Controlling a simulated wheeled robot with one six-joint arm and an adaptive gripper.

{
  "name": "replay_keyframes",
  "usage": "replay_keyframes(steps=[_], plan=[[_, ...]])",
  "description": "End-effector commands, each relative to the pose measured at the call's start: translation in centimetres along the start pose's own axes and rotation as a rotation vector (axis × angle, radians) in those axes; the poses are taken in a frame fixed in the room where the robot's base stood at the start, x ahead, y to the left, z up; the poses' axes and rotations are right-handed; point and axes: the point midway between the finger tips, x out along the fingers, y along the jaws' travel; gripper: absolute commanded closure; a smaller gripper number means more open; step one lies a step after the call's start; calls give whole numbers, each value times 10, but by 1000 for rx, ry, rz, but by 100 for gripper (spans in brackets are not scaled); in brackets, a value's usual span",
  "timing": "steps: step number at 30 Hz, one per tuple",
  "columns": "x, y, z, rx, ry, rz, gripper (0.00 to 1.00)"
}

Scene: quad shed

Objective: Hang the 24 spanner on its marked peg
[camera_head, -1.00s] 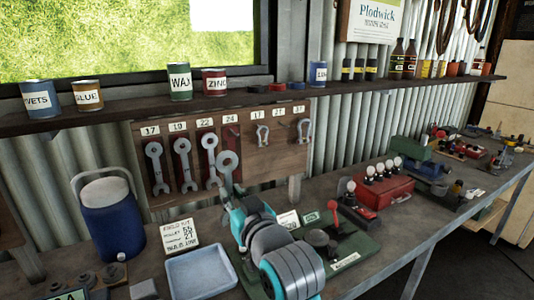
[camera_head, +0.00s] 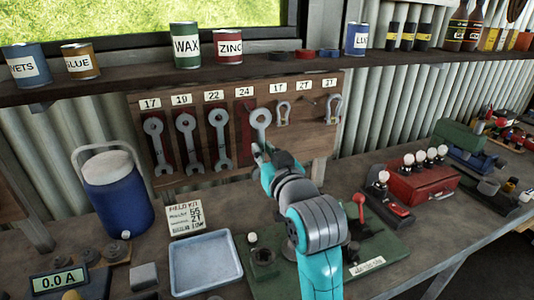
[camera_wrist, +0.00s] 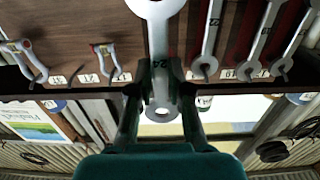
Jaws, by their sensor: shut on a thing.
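My gripper (camera_head: 258,148) is shut on the grey 24 spanner (camera_head: 260,120). In the wrist view, my two fingers (camera_wrist: 160,85) clasp the shaft of the spanner (camera_wrist: 159,40), and its "24" mark shows. In the head view its ring end points up, in front of the tool board (camera_head: 200,98). The ring is below and right of the "24" label (camera_head: 244,92), beside the empty red outline (camera_head: 241,122). The outline's peg cannot be made out. The lower part of the spanner is hidden by my gripper in the head view.
Spanners hang under 17 (camera_head: 155,145), 19 (camera_head: 188,140) and 22 (camera_head: 220,140), left of the empty place. Shackles (camera_head: 282,110) hang on the right. A shelf (camera_head: 270,74) with tins juts out above. A blue jug (camera_head: 115,190) and tray (camera_head: 205,262) stand on the bench.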

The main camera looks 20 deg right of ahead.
Motion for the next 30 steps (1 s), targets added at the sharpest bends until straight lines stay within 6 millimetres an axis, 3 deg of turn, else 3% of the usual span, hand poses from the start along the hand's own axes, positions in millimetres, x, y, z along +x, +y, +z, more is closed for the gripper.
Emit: replay_keyframes(steps=[30], plan=[[52, 0, 3, 0, 1, 0, 100]])
